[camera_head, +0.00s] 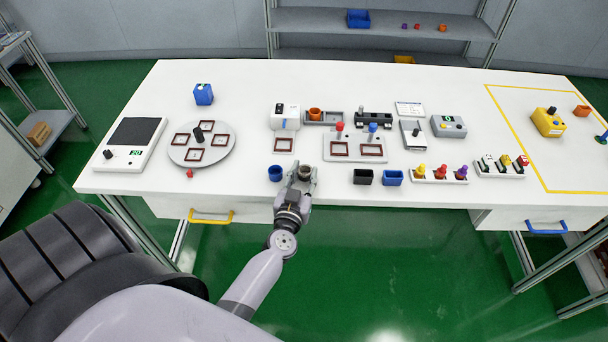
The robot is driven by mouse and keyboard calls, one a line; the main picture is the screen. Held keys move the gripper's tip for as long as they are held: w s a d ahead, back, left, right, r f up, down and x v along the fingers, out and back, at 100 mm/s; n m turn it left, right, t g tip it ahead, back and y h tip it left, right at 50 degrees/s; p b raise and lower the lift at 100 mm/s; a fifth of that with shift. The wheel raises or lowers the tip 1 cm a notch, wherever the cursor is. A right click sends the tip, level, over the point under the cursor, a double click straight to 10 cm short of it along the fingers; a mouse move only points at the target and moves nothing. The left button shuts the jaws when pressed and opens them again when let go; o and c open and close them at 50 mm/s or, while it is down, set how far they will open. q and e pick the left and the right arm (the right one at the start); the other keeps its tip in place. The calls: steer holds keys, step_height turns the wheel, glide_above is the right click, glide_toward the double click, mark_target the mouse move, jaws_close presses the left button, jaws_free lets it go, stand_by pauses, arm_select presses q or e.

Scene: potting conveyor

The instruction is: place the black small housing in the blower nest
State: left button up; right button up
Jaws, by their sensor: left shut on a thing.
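My left gripper (304,181) is over the front edge of the white table, its fingers pointing to the back. It is shut on a small dark round cup (306,171), which looks like the black small housing; the fingers hide part of it. A blue round cup (275,173) stands just left of the gripper. A square red-framed nest (284,145) lies behind the gripper, in front of a white device (285,116); I cannot tell for sure that this is the blower. My right gripper is out of view.
A round grey disc (178,154) with several nests is to the left. An orange cup (315,114) stands farther back.

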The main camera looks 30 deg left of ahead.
arm_select(q)
steer(key=shift+f, duration=0.25)
steer(key=o, duration=0.8)
steer(key=shift+f+b, duration=0.1)
steer(key=shift+b, duration=0.45)
steer(key=b+v, duration=0.2)
steer(key=v, duration=1.5)
steer(key=shift+s+d+b, duration=0.15)
steer(key=shift+d+b, duration=0.05)
steer(key=shift+b, duration=0.1)
